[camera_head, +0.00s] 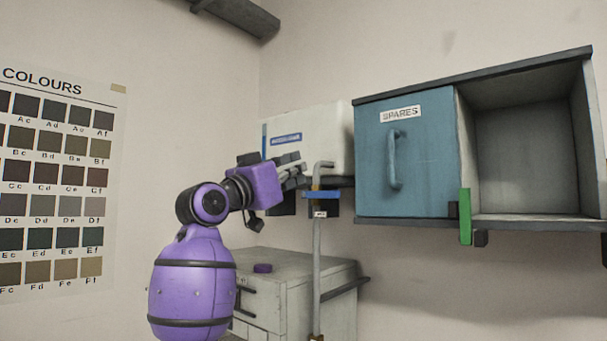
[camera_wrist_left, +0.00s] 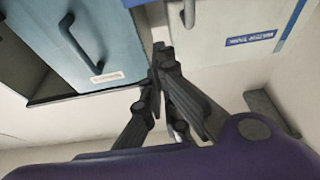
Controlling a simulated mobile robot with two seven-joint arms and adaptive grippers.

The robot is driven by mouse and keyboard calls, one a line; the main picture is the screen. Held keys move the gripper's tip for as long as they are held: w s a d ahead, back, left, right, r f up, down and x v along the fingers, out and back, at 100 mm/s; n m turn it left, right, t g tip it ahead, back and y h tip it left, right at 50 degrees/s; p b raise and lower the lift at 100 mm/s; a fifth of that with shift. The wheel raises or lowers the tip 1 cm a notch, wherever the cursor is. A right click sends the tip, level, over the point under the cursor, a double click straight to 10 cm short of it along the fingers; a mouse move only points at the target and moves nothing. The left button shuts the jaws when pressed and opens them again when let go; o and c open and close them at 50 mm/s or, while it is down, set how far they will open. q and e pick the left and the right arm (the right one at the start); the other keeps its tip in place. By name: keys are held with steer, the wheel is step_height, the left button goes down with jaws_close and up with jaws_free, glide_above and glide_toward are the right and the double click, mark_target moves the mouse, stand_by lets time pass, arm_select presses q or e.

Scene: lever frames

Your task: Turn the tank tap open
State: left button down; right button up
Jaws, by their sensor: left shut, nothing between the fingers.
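The white tank (camera_head: 335,130) with a blue label hangs on the back wall left of the cabinet; its label side also shows in the left wrist view (camera_wrist_left: 225,25). In front of it is a grey bent pipe (camera_head: 317,250) with a blue tap lever (camera_head: 321,194) lying crosswise, and a small white tag below. My left gripper (camera_head: 301,170) is shut and empty, in front of the tank. In the head view its tips appear just up and left of the blue lever; I cannot tell whether they touch. The wrist view shows the closed fingers (camera_wrist_left: 160,52) near the tank. My right gripper is out of view.
A teal cabinet door (camera_head: 406,150) marked SPARES has a vertical handle; an open compartment (camera_head: 530,140) is right of it. A green bar (camera_head: 465,216) sticks down at the cabinet's lower edge. A grey chest (camera_head: 285,285) stands below the tank. A colour chart hangs at left.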

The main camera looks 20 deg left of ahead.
arm_select(q)
step_height(320, 180, up, 3)
glide_above(320, 195)
steer(key=s, duration=0.3)
steer(key=f, duration=0.2)
steer(key=f+p, duration=0.1)
steer(key=f, duration=0.1)
steer(key=shift+d, duration=0.3)
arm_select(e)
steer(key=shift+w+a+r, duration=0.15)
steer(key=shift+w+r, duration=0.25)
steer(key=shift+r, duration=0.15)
arm_select(q)
steer(key=shift+f, duration=0.1)
